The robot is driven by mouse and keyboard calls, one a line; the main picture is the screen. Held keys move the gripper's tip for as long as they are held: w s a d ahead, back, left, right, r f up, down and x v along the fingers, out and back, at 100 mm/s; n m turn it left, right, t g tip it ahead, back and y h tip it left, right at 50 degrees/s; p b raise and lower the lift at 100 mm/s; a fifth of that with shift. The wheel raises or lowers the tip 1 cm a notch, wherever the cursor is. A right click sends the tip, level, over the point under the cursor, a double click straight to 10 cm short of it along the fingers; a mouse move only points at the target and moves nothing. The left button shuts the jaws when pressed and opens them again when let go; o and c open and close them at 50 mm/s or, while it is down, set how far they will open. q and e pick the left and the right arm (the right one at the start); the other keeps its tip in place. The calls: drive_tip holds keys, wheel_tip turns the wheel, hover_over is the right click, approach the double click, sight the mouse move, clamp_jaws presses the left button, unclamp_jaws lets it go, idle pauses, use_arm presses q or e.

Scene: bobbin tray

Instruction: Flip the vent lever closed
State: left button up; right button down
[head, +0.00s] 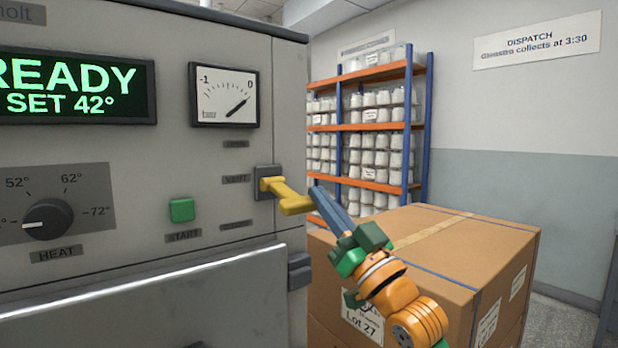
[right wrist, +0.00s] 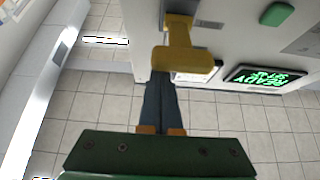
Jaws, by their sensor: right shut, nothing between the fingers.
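The yellow vent lever (head: 289,201) sticks out from a grey mount (head: 264,181) on the machine's front panel, near its right edge. Its arm points right and slightly down toward me. A small label reading VENT (head: 235,180) is left of it. My right gripper (head: 319,193) is shut and empty, with its blue-grey fingertips just right of the lever's free end. In the right wrist view the lever (right wrist: 186,59) crosses at the tips of my shut fingers (right wrist: 160,80); I cannot tell whether they touch. My left gripper is not in view.
The panel holds a green START button (head: 182,210), a HEAT knob (head: 46,220), a gauge (head: 224,95) and a READY display (head: 75,88). A metal ledge (head: 150,300) juts out below. A large cardboard box (head: 470,245) stands right, beneath my right arm. Shelving is behind.

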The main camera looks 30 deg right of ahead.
use_arm(q)
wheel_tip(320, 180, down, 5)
drive_tip(key=b, duration=0.3)
use_arm(e)
drive_tip(key=shift+t, duration=0.6)
drive_tip(key=f, duration=0.1)
drive_tip(key=w+f, duration=0.1)
drive_tip(key=f, duration=0.3)
drive_tip(key=shift+w+a+f, duration=0.1)
drive_tip(key=shift+w+f, duration=0.1)
drive_tip(key=shift+w, duration=0.15)
use_arm(q)
drive_tip(key=shift+b, duration=0.3)
use_arm(e)
drive_tip(key=shift+f, duration=0.1)
